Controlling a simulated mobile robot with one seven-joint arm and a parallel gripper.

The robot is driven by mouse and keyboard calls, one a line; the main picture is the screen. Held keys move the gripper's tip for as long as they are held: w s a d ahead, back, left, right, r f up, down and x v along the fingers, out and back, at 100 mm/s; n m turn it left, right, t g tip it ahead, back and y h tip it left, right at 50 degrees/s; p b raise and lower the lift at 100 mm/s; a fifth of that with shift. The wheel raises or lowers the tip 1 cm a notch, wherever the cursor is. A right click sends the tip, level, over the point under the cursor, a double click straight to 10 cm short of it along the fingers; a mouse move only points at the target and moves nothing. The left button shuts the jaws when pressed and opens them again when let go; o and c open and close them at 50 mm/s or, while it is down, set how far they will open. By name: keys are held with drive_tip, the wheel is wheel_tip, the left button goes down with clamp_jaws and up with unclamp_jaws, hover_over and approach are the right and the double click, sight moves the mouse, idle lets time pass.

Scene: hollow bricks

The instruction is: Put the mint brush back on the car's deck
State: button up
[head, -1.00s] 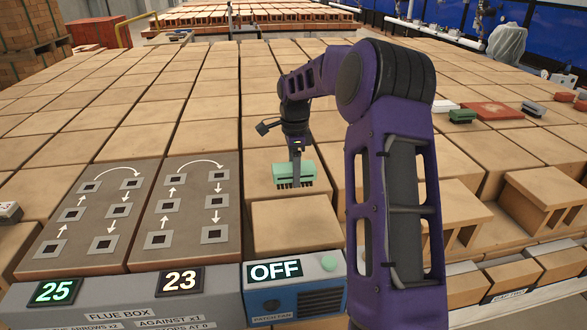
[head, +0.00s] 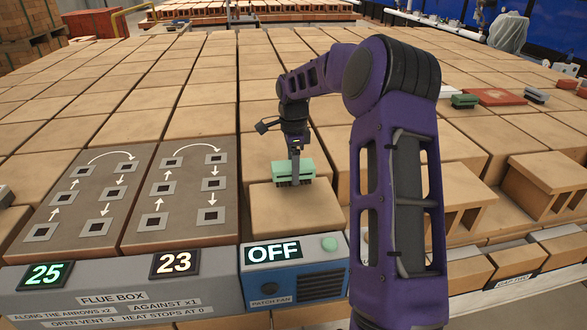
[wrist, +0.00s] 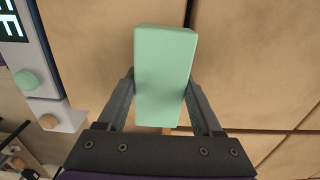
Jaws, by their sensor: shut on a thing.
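The mint brush (head: 293,171) is a mint block with dark bristles below. My gripper (head: 295,160) is shut on it, over the back part of the tan block behind the OFF panel. In the wrist view the mint brush (wrist: 165,78) fills the middle, with a finger of my gripper (wrist: 165,85) on each side. I cannot tell whether the bristles touch the block. I cannot make out for certain which thing is the car's deck; a reddish slab (head: 497,96) lies at the right, with a dark green brush-like block (head: 464,101) beside it.
The blue patch fan box (head: 262,285) reads OFF. The grey flue box (head: 110,298) shows 25 and 23, with two arrow-marked panels behind it. Tan blocks cover most of the surface. Hollow bricks (head: 545,175) stand at the right. A grey-topped block (head: 536,96) lies at the far right.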

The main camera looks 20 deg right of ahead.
drive_tip(key=shift+f+b, duration=0.3)
drive_tip(key=shift+f, duration=0.2)
drive_tip(key=o, duration=1.4)
drive_tip(key=shift+c, duration=0.2)
drive_tip(key=shift+r, duration=0.15)
